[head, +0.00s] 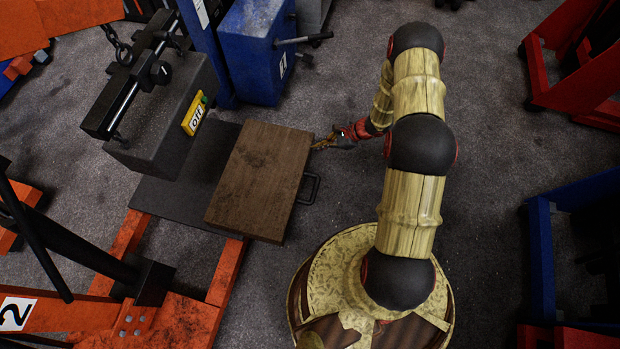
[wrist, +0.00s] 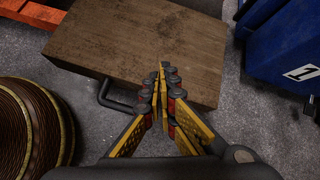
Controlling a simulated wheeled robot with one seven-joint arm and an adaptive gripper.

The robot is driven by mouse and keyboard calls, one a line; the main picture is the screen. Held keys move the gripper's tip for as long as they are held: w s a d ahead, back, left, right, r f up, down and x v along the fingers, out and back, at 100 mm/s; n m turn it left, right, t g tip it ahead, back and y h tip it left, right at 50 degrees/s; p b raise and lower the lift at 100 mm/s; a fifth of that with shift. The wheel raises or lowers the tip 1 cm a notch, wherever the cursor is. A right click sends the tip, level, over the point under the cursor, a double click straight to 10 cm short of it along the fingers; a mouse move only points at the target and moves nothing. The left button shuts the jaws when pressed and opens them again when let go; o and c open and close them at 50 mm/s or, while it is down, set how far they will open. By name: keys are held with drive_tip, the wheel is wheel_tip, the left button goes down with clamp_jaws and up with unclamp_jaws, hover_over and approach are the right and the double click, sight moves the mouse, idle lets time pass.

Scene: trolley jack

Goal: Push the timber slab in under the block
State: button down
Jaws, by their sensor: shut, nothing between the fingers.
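The timber slab (head: 259,175) is a brown wooden board lying on a dark flat plate (head: 165,200), to the right of the block. The block (head: 160,112) is a dark grey mass hung from a black bar, with a yellow "off" label on its right face. My gripper (head: 318,145) is shut and empty at the slab's right edge, in its upper part. In the wrist view my gripper (wrist: 162,72) points at the near edge of the slab (wrist: 150,45); I cannot tell if they touch. The block is out of the wrist view.
A dark handle (head: 309,189) sticks out beside the slab's right edge, below my gripper. A blue box (head: 255,50) with a lever stands behind the slab. An orange frame (head: 215,285) lies at lower left. Grey floor is open to the right of the slab.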

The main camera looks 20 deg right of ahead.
drive_tip(key=s+d+f+m, duration=0.1)
drive_tip(key=s+f+m, duration=0.15)
drive_tip(key=f, duration=0.45)
drive_tip(key=s+f+m, duration=0.2)
drive_tip(key=s+f, duration=0.1)
drive_tip(key=f, duration=0.5)
drive_tip(key=b+x, duration=0.4)
drive_tip(key=x, duration=0.5)
drive_tip(key=shift+w+f+t+h+b, duration=0.3)
drive_tip(key=shift+w+f+t, duration=0.05)
drive_tip(key=shift+w+t, duration=0.05)
